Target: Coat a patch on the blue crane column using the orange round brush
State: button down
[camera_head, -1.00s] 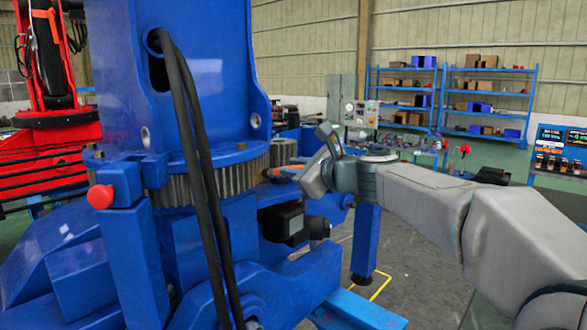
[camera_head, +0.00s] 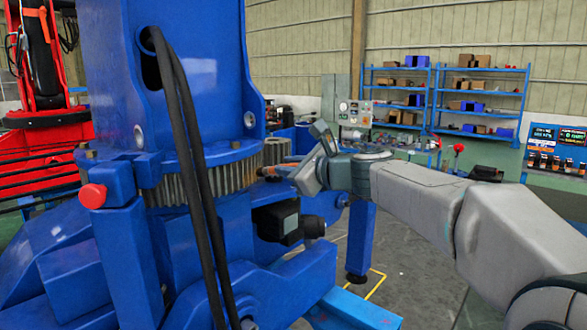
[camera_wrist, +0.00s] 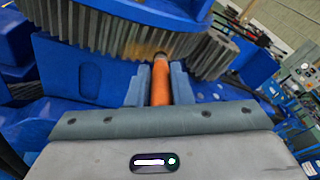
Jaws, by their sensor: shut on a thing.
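The blue crane column (camera_head: 190,80) stands upright at the left, with a grey toothed ring (camera_head: 215,180) around its foot. My gripper (camera_head: 283,167) reaches in from the right at the ring's height. In the wrist view my gripper (camera_wrist: 155,88) is shut on the orange round brush (camera_wrist: 160,82), its fingers on both sides of the handle. The brush points away from me toward the gear teeth (camera_wrist: 125,28). Its tip (camera_wrist: 160,57) is at or very near the teeth; I cannot tell whether it touches. In the head view the brush is mostly hidden by my gripper.
Black hoses (camera_head: 190,150) hang down the column's front. A red button (camera_head: 92,196) sits on a blue post at the left. A black motor box (camera_head: 277,221) lies below the ring near my gripper. Blue shelves (camera_head: 480,100) stand far behind. Floor right of the crane is open.

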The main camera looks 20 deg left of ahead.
jog(key=shift+s+b, duration=1.25)
jog(key=shift+s, duration=2.7)
jog(key=shift+w+d+r+p, duration=0.1)
jog(key=shift+w+r+p, duration=0.3)
jog(key=shift+w, duration=0.85)
jog(key=shift+w+a+r+p, duration=0.1)
jog(key=shift+w+p, duration=0.6)
jog(key=shift+w, duration=0.55)
jog(key=shift+w+d+r+p, duration=0.1)
jog(key=shift+w+r+p, duration=0.3)
jog(key=shift+w, duration=0.85)
jog(key=shift+w+f, duration=0.25)
jog(key=shift+w, duration=0.35)
jog(key=s+b, duration=0.2)
jog(key=s, duration=0.6)
jog(key=shift+s, duration=0.3)
jog(key=shift+r, duration=0.1)
